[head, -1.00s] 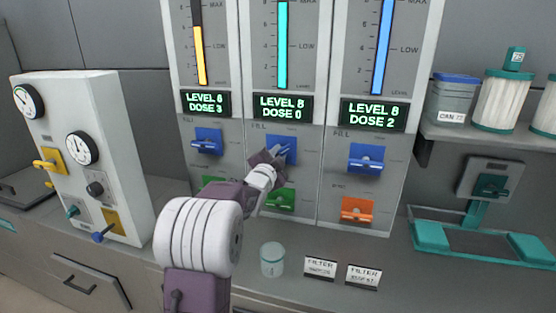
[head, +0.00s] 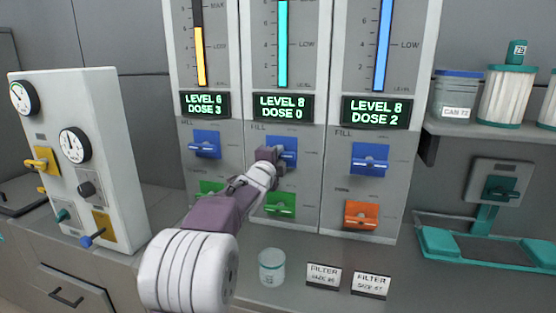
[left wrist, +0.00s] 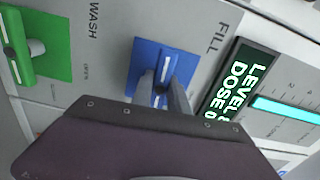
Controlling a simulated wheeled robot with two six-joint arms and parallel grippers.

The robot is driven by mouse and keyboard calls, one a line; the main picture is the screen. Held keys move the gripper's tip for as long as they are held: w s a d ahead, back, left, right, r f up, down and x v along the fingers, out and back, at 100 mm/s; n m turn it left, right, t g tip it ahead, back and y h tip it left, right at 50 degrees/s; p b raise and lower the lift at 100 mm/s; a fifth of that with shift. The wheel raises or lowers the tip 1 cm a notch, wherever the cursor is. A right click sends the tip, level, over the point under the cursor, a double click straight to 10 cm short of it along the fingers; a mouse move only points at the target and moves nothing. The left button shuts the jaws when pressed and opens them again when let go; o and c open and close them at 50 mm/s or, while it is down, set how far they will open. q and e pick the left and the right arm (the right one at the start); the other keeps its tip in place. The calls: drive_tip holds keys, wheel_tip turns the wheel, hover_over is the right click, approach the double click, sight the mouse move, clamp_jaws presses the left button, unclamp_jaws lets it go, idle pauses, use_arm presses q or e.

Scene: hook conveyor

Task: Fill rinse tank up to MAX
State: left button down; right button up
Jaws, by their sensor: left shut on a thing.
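Three tank panels stand side by side, each with a level gauge, a display, a blue FILL lever and a lower lever. The middle display (head: 283,107) reads LEVEL 8, DOSE 0, under a teal gauge column (head: 283,45). My left gripper (head: 277,156) is at the middle panel's blue FILL lever (head: 289,146), partly hiding it. In the left wrist view its fingers (left wrist: 165,92) straddle the handle of the blue lever (left wrist: 163,68), shut on it. Which panel is the rinse tank cannot be read. My right gripper is out of view.
The left display (head: 205,104) reads LEVEL 6, DOSE 3; the right display (head: 375,111) reads LEVEL 8, DOSE 2. A green lever (head: 280,203) sits below the gripper. A gauge box (head: 75,160) stands left, a small jar (head: 271,266) on the counter, filters (head: 505,95) on the right shelf.

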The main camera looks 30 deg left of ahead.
use_arm(q)
drive_tip(key=shift+f, duration=0.1)
idle(0.3)
drive_tip(key=c, duration=1.3)
unclamp_jaws()
drive_tip(key=v, duration=0.9)
